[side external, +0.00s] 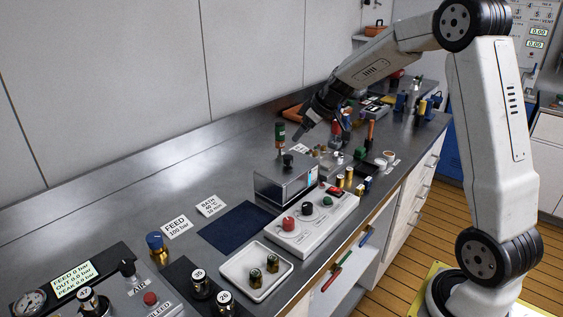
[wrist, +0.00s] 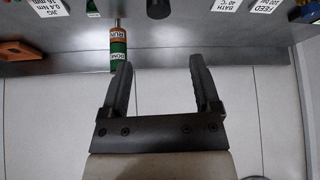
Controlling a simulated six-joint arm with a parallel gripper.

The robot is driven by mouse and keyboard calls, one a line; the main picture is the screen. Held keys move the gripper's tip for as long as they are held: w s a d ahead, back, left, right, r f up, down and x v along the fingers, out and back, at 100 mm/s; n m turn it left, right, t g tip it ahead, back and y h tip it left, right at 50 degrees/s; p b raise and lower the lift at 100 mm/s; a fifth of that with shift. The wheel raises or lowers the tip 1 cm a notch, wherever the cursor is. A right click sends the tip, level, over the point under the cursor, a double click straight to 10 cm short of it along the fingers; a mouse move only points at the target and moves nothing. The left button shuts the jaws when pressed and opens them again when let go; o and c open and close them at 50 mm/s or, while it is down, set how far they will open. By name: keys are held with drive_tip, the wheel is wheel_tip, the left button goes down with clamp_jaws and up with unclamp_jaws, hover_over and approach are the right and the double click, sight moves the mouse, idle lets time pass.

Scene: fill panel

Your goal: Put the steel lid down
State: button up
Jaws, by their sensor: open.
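The steel lid (side external: 300,168) appears to lie flat on top of the clear-sided bath box (side external: 273,190), with its black knob (side external: 288,159) upright. I cannot tell whether it is fully seated. My gripper (side external: 300,136) is above and behind the lid, apart from it. In the wrist view my gripper (wrist: 163,70) has its two fingers spread with nothing between them. A dark round knob (wrist: 158,8), possibly the lid's, shows at the top edge of the wrist view, beyond the fingertips.
A green and orange RUN/DONE indicator (side external: 280,136) stands close behind the box; it is near the left finger in the wrist view (wrist: 118,45). A button panel (side external: 312,225) lies in front. A dark blue mat (side external: 238,228) to the left is bare. A white tray (side external: 247,283) holds small cylinders.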

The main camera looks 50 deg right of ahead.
drive_tip(key=shift+v, duration=1.7)
drive_tip(key=shift+a+f, duration=0.1)
drive_tip(key=s+a+f+m+g, duration=0.1)
drive_tip(key=s+a+f+g, duration=0.1)
drive_tip(key=s+a+f, duration=0.4)
drive_tip(key=s+a+f+m+g+h, duration=0.1)
drive_tip(key=s+a+f, duration=0.5)
drive_tip(key=s+a, duration=0.7)
drive_tip(key=shift+f+g, duration=0.2)
drive_tip(key=shift+g, duration=0.2)
drive_tip(key=shift+a, duration=0.1)
